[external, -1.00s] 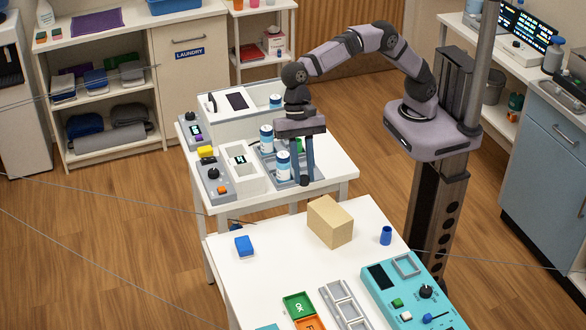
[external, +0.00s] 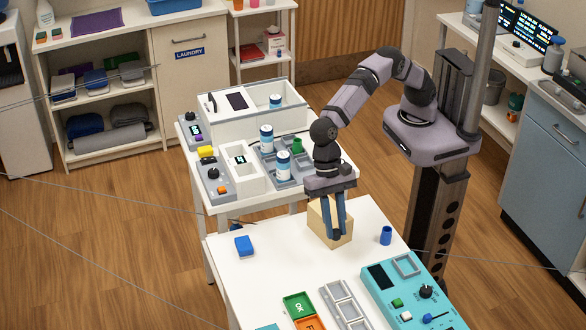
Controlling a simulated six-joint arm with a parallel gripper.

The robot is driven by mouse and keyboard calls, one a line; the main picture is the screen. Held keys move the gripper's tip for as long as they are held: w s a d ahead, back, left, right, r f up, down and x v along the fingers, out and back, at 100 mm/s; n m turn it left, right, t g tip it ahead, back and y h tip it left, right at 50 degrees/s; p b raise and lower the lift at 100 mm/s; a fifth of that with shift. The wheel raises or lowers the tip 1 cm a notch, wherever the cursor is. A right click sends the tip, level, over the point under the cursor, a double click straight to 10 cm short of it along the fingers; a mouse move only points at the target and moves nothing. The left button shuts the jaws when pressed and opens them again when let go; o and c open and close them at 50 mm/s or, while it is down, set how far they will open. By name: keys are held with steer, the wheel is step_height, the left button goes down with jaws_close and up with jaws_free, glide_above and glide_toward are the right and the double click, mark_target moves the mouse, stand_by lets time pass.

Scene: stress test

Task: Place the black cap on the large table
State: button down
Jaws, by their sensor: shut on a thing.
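My gripper (external: 336,232) has blue fingers pointing down. It is shut on a small dark thing at the fingertips, which looks like the black cap (external: 336,235); the fingers hide much of it. The gripper is over the front white table (external: 275,270), which seems to be the large table. In the picture the fingers overlap the tan block (external: 318,228). I cannot tell whether the cap touches the block or the table.
A blue cup (external: 386,236) stands right of the block, and a blue box (external: 244,246) lies to the left. A teal panel (external: 410,290) and grey tray (external: 345,303) are at the front. Behind, the smaller table holds blue-and-white bottles (external: 283,166) and a green piece (external: 297,146).

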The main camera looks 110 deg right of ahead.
steer(key=shift+f+p, duration=1.15)
steer(key=shift+f, duration=5.25)
steer(key=shift+f, duration=0.2)
steer(key=c, duration=1.6)
jaws_free()
steer(key=shift+r, duration=0.1)
steer(key=b+v, duration=0.3)
steer(key=v, duration=0.9)
steer(key=shift+d+r, duration=0.1)
steer(key=shift+d, duration=0.1)
